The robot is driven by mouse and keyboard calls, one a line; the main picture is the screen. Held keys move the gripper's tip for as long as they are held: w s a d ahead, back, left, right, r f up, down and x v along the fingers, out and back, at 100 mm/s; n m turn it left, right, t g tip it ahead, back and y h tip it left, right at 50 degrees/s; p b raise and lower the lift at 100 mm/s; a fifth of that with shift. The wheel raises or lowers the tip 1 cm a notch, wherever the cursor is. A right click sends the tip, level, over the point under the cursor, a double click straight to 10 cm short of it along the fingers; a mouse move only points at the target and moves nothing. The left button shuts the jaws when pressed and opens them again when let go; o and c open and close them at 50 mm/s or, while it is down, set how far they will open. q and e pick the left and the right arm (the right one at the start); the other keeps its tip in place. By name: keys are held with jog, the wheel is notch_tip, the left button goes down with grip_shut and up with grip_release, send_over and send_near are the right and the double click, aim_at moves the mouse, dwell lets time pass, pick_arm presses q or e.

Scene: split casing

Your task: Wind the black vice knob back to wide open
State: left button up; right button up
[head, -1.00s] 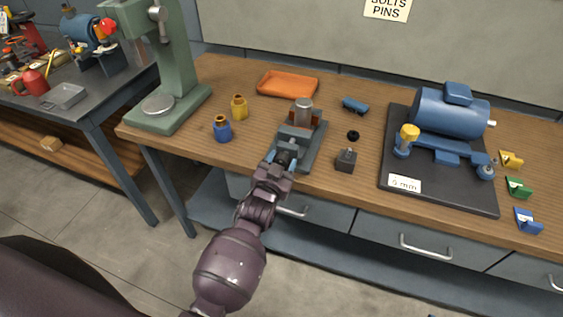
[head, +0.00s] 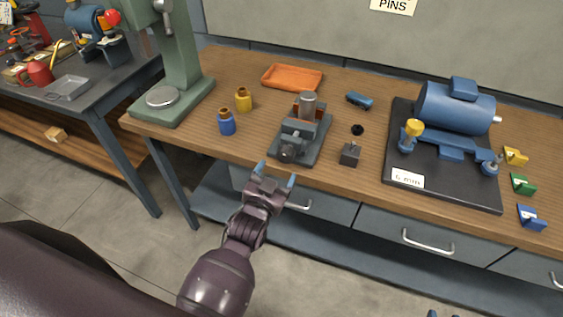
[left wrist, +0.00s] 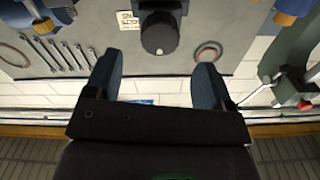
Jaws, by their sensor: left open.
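The small grey vice (head: 302,139) stands near the front edge of the wooden bench. A grey cylindrical part (head: 308,104) stands upright at its jaws; I cannot tell how tightly it is held. The black vice knob (head: 287,154) faces the front edge. My left gripper (head: 276,174) is open and empty, in front of the knob and apart from it. In the left wrist view the knob (left wrist: 160,36) lies beyond the two spread fingertips, roughly centred between them. Two small tips at the bottom edge of the head view look like my right gripper (head: 442,314), mostly cut off.
A blue bottle (head: 227,123) and a yellow one (head: 243,100) stand left of the vice. A dark grey block (head: 350,155) and a black ring (head: 357,130) lie to its right. An orange tray (head: 292,78) is behind. A blue motor casing (head: 455,108) sits farther right.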

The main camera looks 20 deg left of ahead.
pick_arm(q)
jog(key=s, duration=0.4)
dwell(0.8)
jog(key=s+a+f+n+g, duration=0.1)
jog(key=s+a+f+g, duration=0.2)
jog(key=s+a+f, duration=0.2)
jog(key=s+a+f+g, duration=0.3)
jog(key=s+a+f, duration=0.2)
jog(key=s, duration=0.5)
jog(key=shift+a+f+n+y, duration=0.2)
jog(key=shift+f+n+y, duration=0.2)
jog(key=shift+f, duration=0.1)
